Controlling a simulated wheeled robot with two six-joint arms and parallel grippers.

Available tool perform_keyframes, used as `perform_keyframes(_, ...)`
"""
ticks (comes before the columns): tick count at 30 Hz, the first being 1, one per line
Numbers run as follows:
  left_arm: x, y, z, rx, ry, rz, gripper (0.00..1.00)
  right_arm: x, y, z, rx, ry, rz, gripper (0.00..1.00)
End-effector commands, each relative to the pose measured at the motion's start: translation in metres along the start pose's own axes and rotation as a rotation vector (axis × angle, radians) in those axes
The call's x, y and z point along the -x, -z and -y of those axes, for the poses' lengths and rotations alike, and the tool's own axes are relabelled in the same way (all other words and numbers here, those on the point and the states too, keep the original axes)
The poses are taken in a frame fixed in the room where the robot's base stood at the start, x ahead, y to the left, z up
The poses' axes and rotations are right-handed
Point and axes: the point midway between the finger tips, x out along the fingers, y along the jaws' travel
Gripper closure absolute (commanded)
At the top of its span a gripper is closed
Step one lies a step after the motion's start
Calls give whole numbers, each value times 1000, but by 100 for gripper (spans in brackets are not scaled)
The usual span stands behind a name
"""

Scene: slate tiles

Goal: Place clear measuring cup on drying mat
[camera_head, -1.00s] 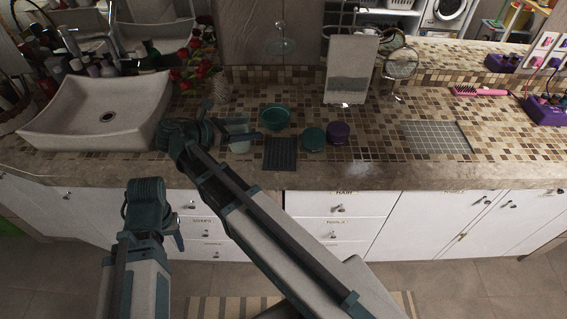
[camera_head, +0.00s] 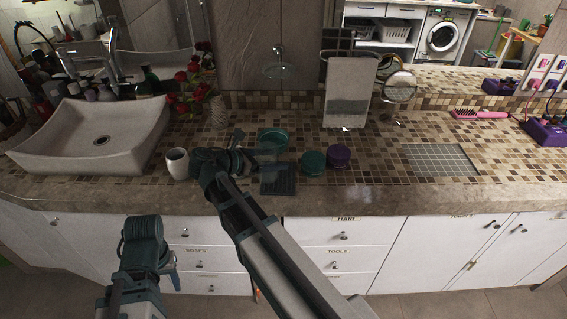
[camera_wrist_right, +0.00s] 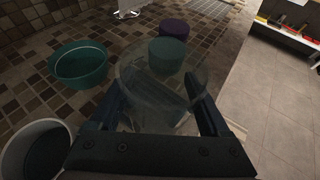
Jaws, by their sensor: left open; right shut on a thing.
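The clear measuring cup (camera_head: 266,154) is see-through and faint in the head view; in the right wrist view it (camera_wrist_right: 165,75) fills the space between the fingers. My right gripper (camera_head: 246,160) is shut on it, above the counter near the mat's back left. The dark, ribbed square drying mat (camera_head: 278,182) lies by the counter's front edge, just right of and in front of that gripper. In the wrist view the cup and fingers largely cover the mat's area. My left gripper (camera_head: 172,266) is open and empty, low in front of the drawers.
A teal bowl (camera_head: 273,138) stands behind the mat. A teal round container (camera_head: 313,163) and a purple one (camera_head: 339,155) stand to its right. A white cup (camera_head: 177,163) is left of my right gripper, near the sink (camera_head: 95,137).

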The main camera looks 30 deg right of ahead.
Motion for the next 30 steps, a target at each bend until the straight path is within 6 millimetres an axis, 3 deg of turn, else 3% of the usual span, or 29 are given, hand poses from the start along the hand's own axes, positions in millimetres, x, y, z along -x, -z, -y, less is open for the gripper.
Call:
perform_keyframes(1, -2, 0, 0, 0, 0, 0, 50, -11, -3, -4, -2, 3, 0, 99)
perform_keyframes(6, -3, 0, 0, 0, 0, 0, 50, -30, -9, -10, 0, 1, 0, 99)
perform_keyframes(14, -4, 0, 0, 0, 0, 0, 50, -36, -11, -12, 0, 0, 0, 99)
perform_keyframes(19, -6, 0, 0, 0, 0, 0, 50, -50, -15, -16, -1, 1, 0, 99)
perform_keyframes(25, -38, 2, -4, 0, 0, 0, 50, -60, 16, -15, 0, -1, 0, 99)
perform_keyframes(30, -41, 2, -4, 0, 0, 0, 50, -61, 19, -15, 0, -1, 0, 99)
